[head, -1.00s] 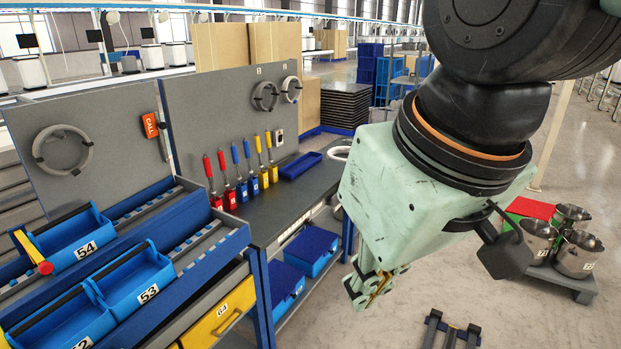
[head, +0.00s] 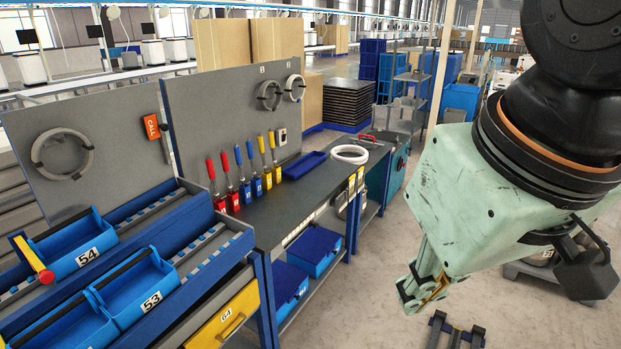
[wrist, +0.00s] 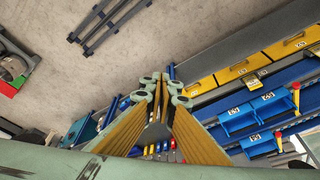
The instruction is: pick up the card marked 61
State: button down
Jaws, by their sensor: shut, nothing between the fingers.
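I cannot make out a card marked 61 in either view. Small yellow pieces (head: 352,184) show at the front edge of the dark workbench, but any marking on them is too small to read. My gripper (head: 410,296) hangs over the floor to the right of the workbench in the head view, apart from everything. It is shut and empty. In the wrist view its two fingers (wrist: 162,82) meet near the middle and hide part of the scene behind them.
The workbench (head: 262,218) carries red, blue and yellow tools, a blue tray (head: 304,165) and a white ring (head: 349,154). Blue bins marked 54 (head: 78,250) and 53 (head: 139,288) stand at left above a yellow drawer marked 64 (head: 222,314). A dark frame (head: 455,332) lies on the floor.

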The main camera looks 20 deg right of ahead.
dwell(0.3)
jog(key=c, duration=1.5)
grip_release()
jog(key=shift+c, duration=0.2)
